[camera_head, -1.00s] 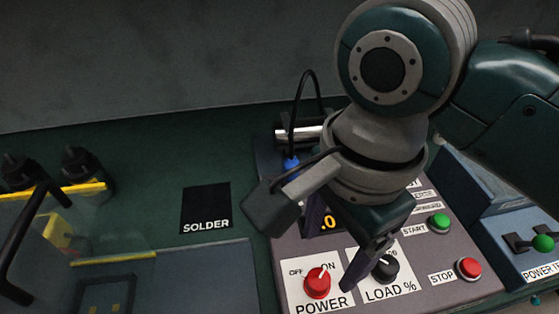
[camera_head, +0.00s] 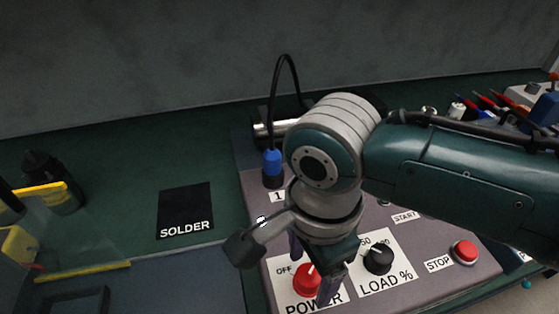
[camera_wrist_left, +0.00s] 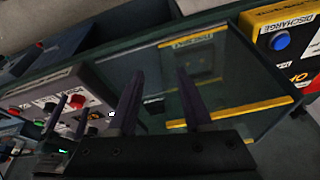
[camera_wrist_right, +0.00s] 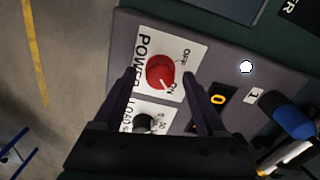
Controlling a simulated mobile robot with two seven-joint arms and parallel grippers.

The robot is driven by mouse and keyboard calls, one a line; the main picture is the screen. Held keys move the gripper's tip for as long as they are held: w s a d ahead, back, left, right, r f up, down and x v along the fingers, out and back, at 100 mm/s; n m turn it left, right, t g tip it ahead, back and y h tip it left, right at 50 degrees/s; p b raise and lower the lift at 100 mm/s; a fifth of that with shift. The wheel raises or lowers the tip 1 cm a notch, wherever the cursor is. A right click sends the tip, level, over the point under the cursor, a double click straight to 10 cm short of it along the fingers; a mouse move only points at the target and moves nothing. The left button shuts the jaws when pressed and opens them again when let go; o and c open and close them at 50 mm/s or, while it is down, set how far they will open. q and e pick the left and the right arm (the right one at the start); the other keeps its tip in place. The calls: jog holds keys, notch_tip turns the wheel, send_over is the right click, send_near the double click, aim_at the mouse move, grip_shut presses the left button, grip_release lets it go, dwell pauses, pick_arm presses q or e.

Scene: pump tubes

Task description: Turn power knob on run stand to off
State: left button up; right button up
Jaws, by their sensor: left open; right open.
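The red power knob (camera_head: 305,281) sits on the white POWER label of the run stand (camera_head: 404,290). In the right wrist view the power knob (camera_wrist_right: 160,73) has its white mark toward ON. My right gripper (camera_head: 312,266) is open, close above the power knob. In the right wrist view the knob appears between the fingers of the right gripper (camera_wrist_right: 158,92); contact cannot be told. The ON lettering is hidden behind the gripper in the head view. My left gripper (camera_wrist_left: 160,74) is open and empty in the left wrist view, over a clear-sided box.
The black LOAD % knob (camera_head: 378,259) is close to the right of the power knob. A red STOP button (camera_head: 465,251) is farther right. A blue plug (camera_head: 272,162) with a black cable stands behind the gripper. A black SOLDER mat (camera_head: 186,205) lies left.

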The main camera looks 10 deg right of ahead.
grip_shut()
dwell(0.5)
